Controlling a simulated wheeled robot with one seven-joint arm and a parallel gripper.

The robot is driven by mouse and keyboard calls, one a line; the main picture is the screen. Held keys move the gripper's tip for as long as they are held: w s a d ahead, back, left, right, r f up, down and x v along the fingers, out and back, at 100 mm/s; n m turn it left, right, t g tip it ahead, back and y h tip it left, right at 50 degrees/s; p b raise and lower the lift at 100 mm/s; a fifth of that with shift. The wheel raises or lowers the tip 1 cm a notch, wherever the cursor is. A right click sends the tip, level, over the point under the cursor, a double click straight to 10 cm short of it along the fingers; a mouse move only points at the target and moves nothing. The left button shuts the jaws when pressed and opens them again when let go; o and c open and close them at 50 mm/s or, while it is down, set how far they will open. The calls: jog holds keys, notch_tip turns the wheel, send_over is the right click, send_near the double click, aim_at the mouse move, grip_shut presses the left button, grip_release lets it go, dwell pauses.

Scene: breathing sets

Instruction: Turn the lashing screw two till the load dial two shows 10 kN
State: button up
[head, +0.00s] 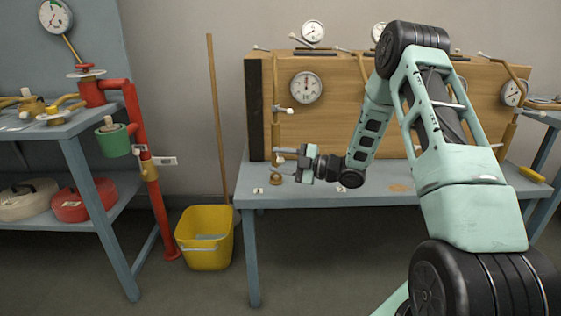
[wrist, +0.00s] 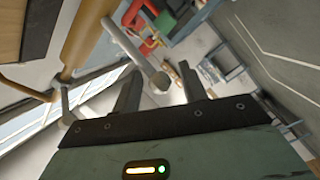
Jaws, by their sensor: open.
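A wooden crate (head: 345,112) on the bench carries lashings with brass screw bodies. The left brass screw body (head: 276,137) stands upright at the crate's left front; a brass cylinder (wrist: 95,35) fills the upper left of the wrist view. A grey lever with a round end (wrist: 137,52) reaches from it towards my gripper (wrist: 158,72). My gripper is open, its fingers either side of the lever's end; contact cannot be told. In the head view, my gripper (head: 280,156) is low at the crate's left front. A round dial (head: 306,87) hangs above it; I cannot read its value or number.
More dials stand on the crate top (head: 312,33) and at its right side (head: 513,93). The blue bench (head: 300,198) carries small tags and a brass ring (head: 275,178). A yellow bucket (head: 205,238) and red pipe (head: 142,150) stand left. My arm hides the crate's middle.

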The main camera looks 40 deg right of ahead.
jog(key=p+v, duration=0.1)
jog(key=v, duration=1.6)
jog(key=shift+s, duration=0.15)
jog(key=shift+d, duration=0.1)
